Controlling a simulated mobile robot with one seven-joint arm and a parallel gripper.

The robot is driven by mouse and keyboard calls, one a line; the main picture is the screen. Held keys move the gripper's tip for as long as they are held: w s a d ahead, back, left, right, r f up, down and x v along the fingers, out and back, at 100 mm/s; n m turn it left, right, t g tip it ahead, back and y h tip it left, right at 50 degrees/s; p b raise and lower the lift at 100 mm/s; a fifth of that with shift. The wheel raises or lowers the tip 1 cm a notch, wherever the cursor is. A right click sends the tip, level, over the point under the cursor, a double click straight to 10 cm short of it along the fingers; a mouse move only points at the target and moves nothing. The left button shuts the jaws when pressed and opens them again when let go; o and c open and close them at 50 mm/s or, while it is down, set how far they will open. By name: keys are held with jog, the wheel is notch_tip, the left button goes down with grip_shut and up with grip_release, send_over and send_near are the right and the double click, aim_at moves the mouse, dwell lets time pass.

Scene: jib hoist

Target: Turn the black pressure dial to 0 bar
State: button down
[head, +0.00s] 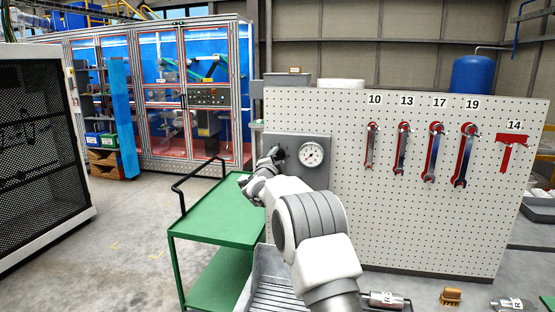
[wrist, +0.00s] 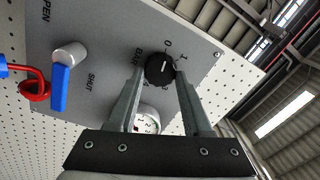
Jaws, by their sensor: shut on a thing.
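The black pressure dial (wrist: 160,70) sits on a grey panel (wrist: 110,50) in the wrist view. BAR, 0 and 1 are printed around it, with 0 just above the dial. A short pale mark shows on its face, but its exact reading is too small to tell. My gripper (wrist: 159,74) has a finger on each side of the dial and is shut on it. In the head view my gripper (head: 272,157) is at the left part of the grey panel (head: 297,141) and largely hides the dial.
A round white gauge (head: 311,154) is right of my gripper, partly behind the fingers in the wrist view (wrist: 148,120). A blue-handled valve (wrist: 62,88) sits between OPEN and SHUT labels. A green cart (head: 215,215) stands left; wrenches (head: 403,152) hang right.

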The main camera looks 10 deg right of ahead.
jog(key=shift+c, duration=1.6)
grip_release()
jog(key=b+v, duration=0.5)
jog(key=v, duration=1.2)
jog(key=shift+s, duration=0.2)
jog(key=shift+f, duration=0.1)
